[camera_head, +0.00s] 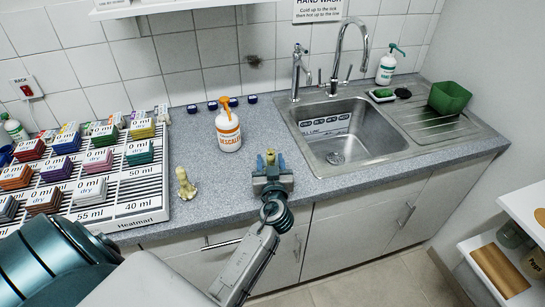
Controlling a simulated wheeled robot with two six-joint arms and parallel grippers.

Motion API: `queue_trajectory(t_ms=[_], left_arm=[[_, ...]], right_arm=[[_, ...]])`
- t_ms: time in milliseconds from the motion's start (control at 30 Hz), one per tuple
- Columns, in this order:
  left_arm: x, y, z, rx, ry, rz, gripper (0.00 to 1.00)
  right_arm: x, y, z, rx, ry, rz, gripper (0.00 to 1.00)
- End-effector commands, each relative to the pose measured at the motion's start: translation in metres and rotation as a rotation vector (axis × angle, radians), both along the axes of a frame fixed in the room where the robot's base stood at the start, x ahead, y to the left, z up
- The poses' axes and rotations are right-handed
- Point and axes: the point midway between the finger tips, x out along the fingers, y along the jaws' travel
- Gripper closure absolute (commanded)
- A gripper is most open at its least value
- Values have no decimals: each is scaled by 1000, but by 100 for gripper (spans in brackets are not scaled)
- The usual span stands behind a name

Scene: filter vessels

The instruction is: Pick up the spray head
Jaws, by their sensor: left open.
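A pale yellow piece (270,156), which looks like a spray head, shows at the jaws of my left gripper (271,168), near the counter's front edge. The gripper is open, with its fingers on either side of the piece; I cannot tell whether they touch it. The lower part of the piece is hidden by the gripper. A second pale yellow piece (185,183) of similar look stands on the counter to the left, beside the rack. A white bottle (228,132) with an orange top and orange label stands behind, upright. My right gripper is not in view.
A slatted rack (150,187) with several coloured blocks fills the left of the counter. A steel sink (345,140) lies to the right, with a green tub (449,98) on its drainer. Several dark blue caps (212,105) lie near the wall.

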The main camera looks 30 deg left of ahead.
Motion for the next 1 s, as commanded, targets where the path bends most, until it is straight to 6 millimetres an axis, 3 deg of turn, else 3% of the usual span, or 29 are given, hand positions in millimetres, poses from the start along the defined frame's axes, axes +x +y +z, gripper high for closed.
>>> queue_trajectory(t_ms=[100, 233, 500, 767, 1000], left_arm=[[0, 1, -4, -1, 6, 0, 54], [0, 1, -4, -1, 4, 0, 54], [0, 1, -4, -1, 4, 0, 100], [0, 1, -1, 0, 2, 0, 100], [1, 1, 36, -2, -4, 1, 100]], right_arm=[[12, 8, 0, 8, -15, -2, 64], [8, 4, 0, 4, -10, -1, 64], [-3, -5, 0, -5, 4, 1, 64], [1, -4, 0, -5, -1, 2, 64], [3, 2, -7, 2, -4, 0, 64]])
